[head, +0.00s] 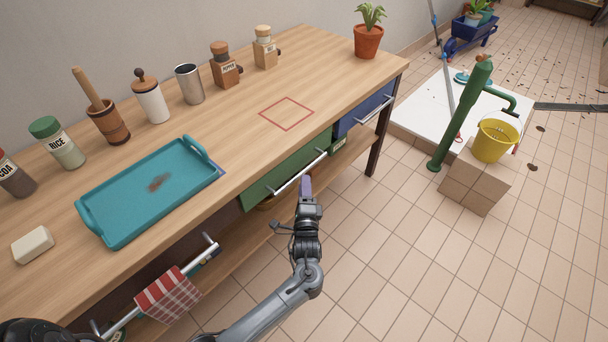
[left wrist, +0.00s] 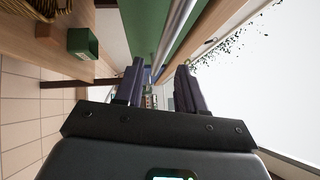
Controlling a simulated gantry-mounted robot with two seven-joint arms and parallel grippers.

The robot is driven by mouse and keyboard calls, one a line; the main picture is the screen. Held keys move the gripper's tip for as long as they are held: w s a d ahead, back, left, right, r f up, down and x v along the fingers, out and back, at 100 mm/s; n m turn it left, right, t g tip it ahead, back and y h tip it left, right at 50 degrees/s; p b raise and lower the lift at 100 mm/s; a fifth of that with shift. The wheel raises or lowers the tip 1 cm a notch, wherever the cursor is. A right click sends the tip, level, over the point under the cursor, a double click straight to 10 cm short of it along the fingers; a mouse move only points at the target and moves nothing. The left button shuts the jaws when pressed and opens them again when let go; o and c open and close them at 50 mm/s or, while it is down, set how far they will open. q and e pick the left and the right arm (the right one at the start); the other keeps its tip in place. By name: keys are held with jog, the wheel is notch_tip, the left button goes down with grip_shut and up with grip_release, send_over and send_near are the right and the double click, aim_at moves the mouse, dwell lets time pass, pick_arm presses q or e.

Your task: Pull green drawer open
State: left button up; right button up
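The green drawer (head: 270,180) is under the front edge of the wooden worktop. Its front looks shut, about in line with the blue drawer. A metal bar handle (head: 301,174) runs along the front. My left gripper (head: 305,185) is at the handle, near its middle. In the left wrist view the left gripper (left wrist: 158,85) has its two dark fingers apart. The handle bar (left wrist: 176,32) runs down to the gap between them, with the green drawer front (left wrist: 145,22) beside it. I cannot tell whether the fingers touch the bar. My right gripper is not in view.
The blue drawer (head: 359,117) with its own handle (head: 377,110) is to the right. A checked towel (head: 166,294) hangs on a bar (head: 205,255) at lower left. A lower shelf (head: 245,245) runs under the drawers. The tiled floor in front is clear.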

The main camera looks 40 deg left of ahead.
aim_at(304, 171)
pick_arm(q)
jog(key=b+x, duration=0.2)
jog(key=x, duration=0.3)
jog(key=shift+w, duration=0.15)
jog(key=shift+w+a+r, duration=0.1)
jog(key=shift+w+a, duration=0.25)
grip_shut()
